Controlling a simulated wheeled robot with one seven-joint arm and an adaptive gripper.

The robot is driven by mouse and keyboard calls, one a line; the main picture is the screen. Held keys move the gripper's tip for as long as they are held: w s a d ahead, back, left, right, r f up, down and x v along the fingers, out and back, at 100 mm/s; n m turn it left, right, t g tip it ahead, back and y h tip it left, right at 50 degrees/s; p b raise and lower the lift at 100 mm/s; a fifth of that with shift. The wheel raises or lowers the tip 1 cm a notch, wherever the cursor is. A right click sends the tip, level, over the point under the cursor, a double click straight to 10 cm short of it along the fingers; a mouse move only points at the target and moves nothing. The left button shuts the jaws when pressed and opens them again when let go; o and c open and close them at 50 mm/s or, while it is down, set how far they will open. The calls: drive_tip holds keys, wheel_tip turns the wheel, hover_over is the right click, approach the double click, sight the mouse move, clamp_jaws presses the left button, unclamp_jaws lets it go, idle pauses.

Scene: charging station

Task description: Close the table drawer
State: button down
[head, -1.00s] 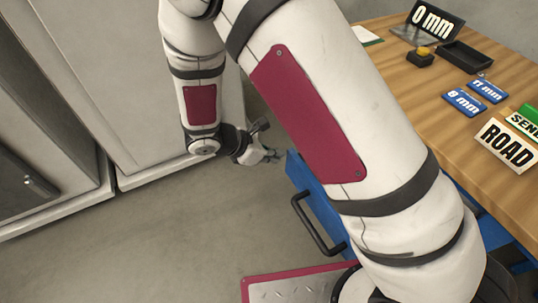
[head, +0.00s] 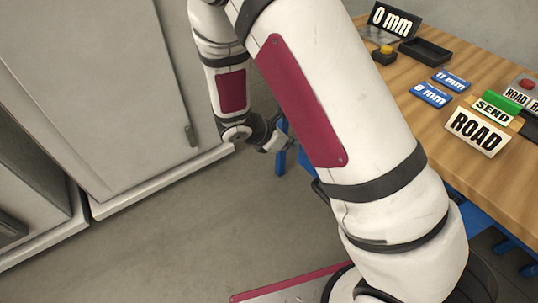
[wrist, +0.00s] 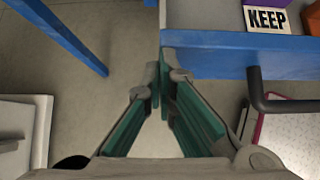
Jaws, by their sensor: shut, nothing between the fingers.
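In the head view my arm hides most of the drawer; only a bit of the dark handle (head: 318,188) shows beside the arm. My gripper (wrist: 163,78) is shut and empty, its fingertips beside the drawer front's left end in the wrist view. I cannot tell whether they touch it. In the head view my gripper (head: 288,143) is partly behind my arm.
The wooden table (head: 405,125) carries a ROAD sign (head: 476,131), blue number plates (head: 432,94), a black tray (head: 425,51) and a yellow button (head: 385,54). A blue leg (wrist: 65,38) stands left in the wrist view. Grey cabinets (head: 90,90) line the left; the floor between is clear.

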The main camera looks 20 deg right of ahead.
drive_tip(key=w+d, duration=0.1)
drive_tip(key=d, duration=0.3)
drive_tip(key=w+d+b, duration=0.1)
drive_tip(key=w+d, duration=0.1)
drive_tip(key=d, duration=0.2)
drive_tip(key=w+d+b, duration=0.1)
drive_tip(key=d, duration=0.4)
drive_tip(key=shift+w, duration=0.4)
drive_tip(key=shift+d, duration=0.15)
drive_tip(key=a, duration=0.1)
drive_tip(key=s+a, duration=0.1)
drive_tip(key=a, duration=0.1)
drive_tip(key=a+r+p, duration=0.1)
drive_tip(key=a, duration=0.1)
drive_tip(key=shift+s, duration=0.4)
drive_tip(key=p+v, duration=0.2)
drive_tip(key=v, duration=0.6)
drive_tip(key=shift+s+a+r, duration=0.15)
drive_tip(key=shift+a+r, duration=0.05)
drive_tip(key=shift+a, duration=0.15)
